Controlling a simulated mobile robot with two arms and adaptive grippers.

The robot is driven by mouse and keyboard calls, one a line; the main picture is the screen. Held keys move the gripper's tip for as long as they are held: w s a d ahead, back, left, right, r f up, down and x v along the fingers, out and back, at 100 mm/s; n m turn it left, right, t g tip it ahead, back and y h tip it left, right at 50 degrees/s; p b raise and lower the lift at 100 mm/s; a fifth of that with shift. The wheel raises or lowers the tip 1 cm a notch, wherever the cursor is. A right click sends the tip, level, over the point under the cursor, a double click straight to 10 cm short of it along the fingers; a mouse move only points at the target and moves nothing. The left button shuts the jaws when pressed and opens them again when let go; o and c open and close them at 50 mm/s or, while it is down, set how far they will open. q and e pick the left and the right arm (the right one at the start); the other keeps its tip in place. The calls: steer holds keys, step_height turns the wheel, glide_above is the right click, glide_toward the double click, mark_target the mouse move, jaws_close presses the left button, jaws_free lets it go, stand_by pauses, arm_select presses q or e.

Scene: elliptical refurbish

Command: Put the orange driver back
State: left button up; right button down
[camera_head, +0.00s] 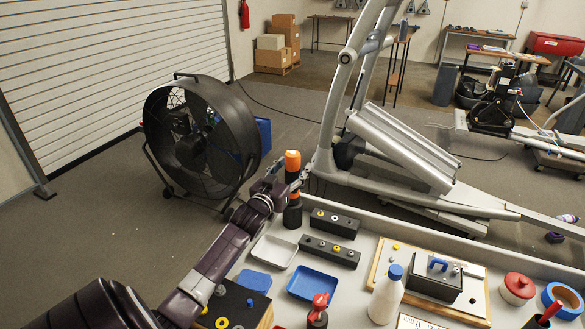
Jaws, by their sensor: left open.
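The orange driver (292,162) shows its bright orange end upright at the far left corner of the bench. Below the orange is a dark section with an orange band, above a black cylindrical body (293,213). I cannot tell where the driver ends and any holder begins. My left gripper (284,181) is right beside the driver, just left of its orange end, and is open. Its fingers are small and partly hidden here, so I cannot tell whether they touch the driver. My right gripper is out of view.
The bench (375,222) holds two black blocks with fittings (330,250), a white tray (275,251), a blue tray (314,285), a white bottle (386,298) and a red-topped pot (517,288). A large fan (190,140) and an elliptical machine (405,145) stand behind.

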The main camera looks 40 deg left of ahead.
arm_select(q)
steer(key=shift+f, duration=0.2)
steer(key=shift+s, duration=0.2)
steer(key=v, duration=1.1)
steer(key=shift+s+r, duration=0.3)
steer(key=shift+d+f, duration=0.1)
steer(key=shift+d, duration=0.05)
